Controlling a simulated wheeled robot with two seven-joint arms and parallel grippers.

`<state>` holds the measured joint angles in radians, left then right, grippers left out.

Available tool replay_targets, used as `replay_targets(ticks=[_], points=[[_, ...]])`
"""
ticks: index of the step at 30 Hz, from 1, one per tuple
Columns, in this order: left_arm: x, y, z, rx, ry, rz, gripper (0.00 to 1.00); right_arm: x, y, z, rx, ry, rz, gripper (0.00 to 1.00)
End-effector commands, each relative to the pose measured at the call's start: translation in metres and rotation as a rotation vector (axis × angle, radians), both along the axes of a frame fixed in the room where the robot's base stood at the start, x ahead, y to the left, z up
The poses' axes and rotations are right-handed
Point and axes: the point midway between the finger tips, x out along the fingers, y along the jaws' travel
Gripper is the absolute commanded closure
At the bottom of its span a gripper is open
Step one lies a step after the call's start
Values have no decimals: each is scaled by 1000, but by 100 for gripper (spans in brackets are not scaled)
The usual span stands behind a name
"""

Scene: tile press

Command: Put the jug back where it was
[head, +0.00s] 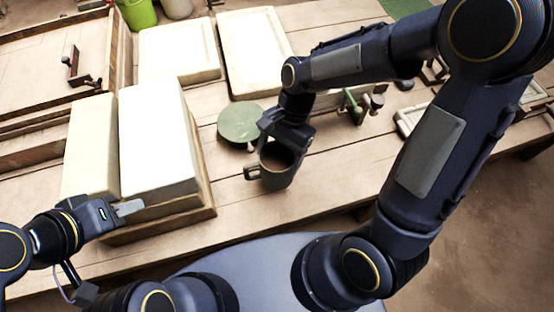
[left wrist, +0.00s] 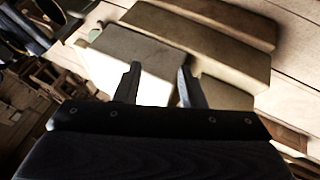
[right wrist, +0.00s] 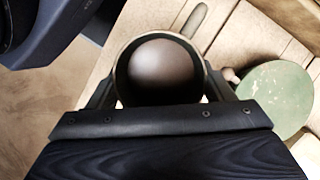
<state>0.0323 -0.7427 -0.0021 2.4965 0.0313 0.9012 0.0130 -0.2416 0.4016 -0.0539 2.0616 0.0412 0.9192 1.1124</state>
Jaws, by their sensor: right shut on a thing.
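The jug (head: 276,168) is dark grey with a brown inside and a handle on its left in the head view. My right gripper (head: 284,142) is shut on it, and the jug looks upright. In the right wrist view the jug (right wrist: 162,72) sits between the two fingers, its round mouth facing the camera. Whether its base touches the table is hard to tell. A round green disc (head: 240,122) lies on the table just behind and left of it. My left gripper (head: 128,208) is at the front edge of the white blocks; in the left wrist view its fingers (left wrist: 158,85) are apart and empty.
Large white blocks (head: 155,140) stand on a wooden board at left. More pale slabs (head: 250,50) lie behind. A green bucket (head: 138,12) stands at the back. Small tools and a pale frame (head: 412,118) lie to the right. The table front right of the blocks is clear.

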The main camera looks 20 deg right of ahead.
Motion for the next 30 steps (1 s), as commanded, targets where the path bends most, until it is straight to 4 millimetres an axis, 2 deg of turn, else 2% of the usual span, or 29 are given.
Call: replay_targets(ticks=[5,9,12,24,25,30], points=[[0,0,-1,0,0,0,64,9,2,-12,1,1,0,97],[0,0,-2,0,0,0,64,8,1,-31,0,1,0,97],[0,0,-2,0,0,0,64,8,2,-38,1,0,1,97],[0,0,-5,0,0,0,64,8,2,-43,1,-2,0,97],[0,0,-5,0,0,0,64,8,1,-44,1,-1,1,25],[0,0,-4,0,0,0,64,8,1,-43,0,0,1,4]])
